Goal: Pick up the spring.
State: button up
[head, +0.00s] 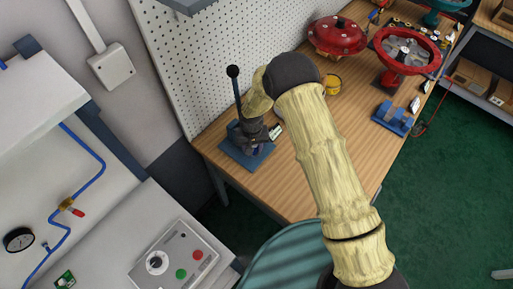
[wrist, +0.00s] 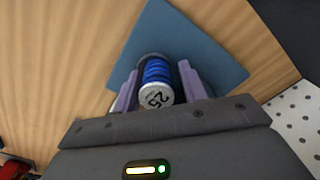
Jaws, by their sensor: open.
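The spring (wrist: 157,72) is blue, with a pale end cap marked 25. In the wrist view it lies between the two purple fingers of my gripper (wrist: 160,82). The fingers are open, one on each side of it, and I cannot tell whether either touches it. A blue-grey base plate (wrist: 205,50) lies beyond the spring. In the head view my gripper (head: 259,135) is low over the same blue plate (head: 241,154) on the wooden bench, and the spring is mostly hidden there.
A black lever with a ball knob (head: 233,72) rises beside my gripper. A pegboard (head: 215,60) stands behind the bench (head: 300,190). Red valve parts (head: 337,36), a yellow container (head: 332,84) and a blue fixture (head: 393,118) stand farther right. The bench's near middle is clear.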

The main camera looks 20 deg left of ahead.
jog(key=shift+w+d, duration=0.25)
jog(key=c, duration=0.9)
jog(key=shift+w+r, duration=0.15)
jog(key=shift+w, duration=0.05)
jog(key=shift+w+r+b, duration=0.1)
jog(key=shift+r+b, duration=0.45)
jog(key=shift+d+r+b, duration=0.2)
jog(key=shift+r+b, duration=0.15)
jog(key=shift+r, duration=0.15)
jog(key=shift+d+r+b, duration=0.2)
jog(key=shift+r+b, duration=0.15)
jog(key=shift+r, duration=0.15)
jog(key=s+d, duration=0.1)
jog(key=d+b, duration=0.1)
jog(key=d, duration=0.1)
jog(key=s+d, duration=0.1)
jog(key=shift+s+d+f+b, duration=0.1)
jog(key=shift+s+d+b, duration=0.2)
jog(key=shift+d+b, duration=0.1)
jog(key=s+d+b, duration=0.1)
jog(key=d, duration=0.3)
jog(key=s+d+b, duration=0.1)
jog(key=d, duration=0.2)
jog(key=s+d+b, duration=0.1)
jog(key=d, duration=0.3)
jog(key=shift+d+r, duration=0.2)
jog(key=shift+d, duration=0.15)
